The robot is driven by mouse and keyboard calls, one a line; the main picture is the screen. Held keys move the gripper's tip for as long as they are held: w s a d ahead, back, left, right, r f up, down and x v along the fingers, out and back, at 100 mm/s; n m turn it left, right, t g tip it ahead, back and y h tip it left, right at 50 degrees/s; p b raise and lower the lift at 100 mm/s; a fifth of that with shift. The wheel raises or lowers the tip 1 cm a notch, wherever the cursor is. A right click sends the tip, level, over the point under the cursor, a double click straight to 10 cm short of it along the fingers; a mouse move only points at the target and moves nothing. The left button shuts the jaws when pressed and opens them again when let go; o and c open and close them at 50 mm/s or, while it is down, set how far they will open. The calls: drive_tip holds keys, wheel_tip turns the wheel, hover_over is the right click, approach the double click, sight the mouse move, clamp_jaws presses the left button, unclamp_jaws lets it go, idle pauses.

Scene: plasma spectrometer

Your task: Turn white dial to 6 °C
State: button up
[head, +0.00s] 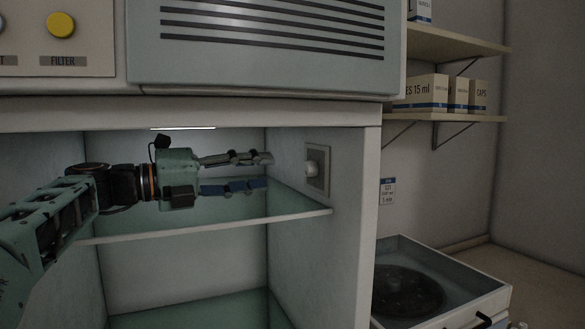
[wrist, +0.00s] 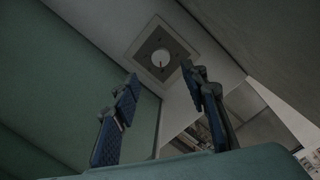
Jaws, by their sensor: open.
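The white dial (head: 311,169) sits on a grey square plate (head: 318,182) on the right inner wall of the open cabinet. In the wrist view the dial (wrist: 161,57) is round, with a small reddish mark on it and dark ticks around it on the plate; the numbers are too small to read. My gripper (head: 268,171) is inside the cabinet, above the glass shelf, and points right at the dial. Its fingers, one above the other in the head view, are apart and empty. In the wrist view the fingertips (wrist: 160,70) lie either side of the dial, short of it.
The glass shelf (head: 205,232) runs just below my gripper. The cabinet's right front edge (head: 352,220) stands beside the dial. A panel with a yellow FILTER button (head: 61,25) is above. Right of the cabinet are boxes on a shelf (head: 460,118) and an open drawer (head: 440,257).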

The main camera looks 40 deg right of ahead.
sight(305, 168)
drive_tip(key=d, duration=0.3)
drive_tip(key=s+d, duration=0.1)
drive_tip(key=d, duration=0.2)
drive_tip(key=d+p, duration=0.1)
drive_tip(key=d, duration=0.1)
drive_tip(key=shift+s+d, duration=0.15)
drive_tip(key=shift+d, duration=0.25)
clamp_jaws()
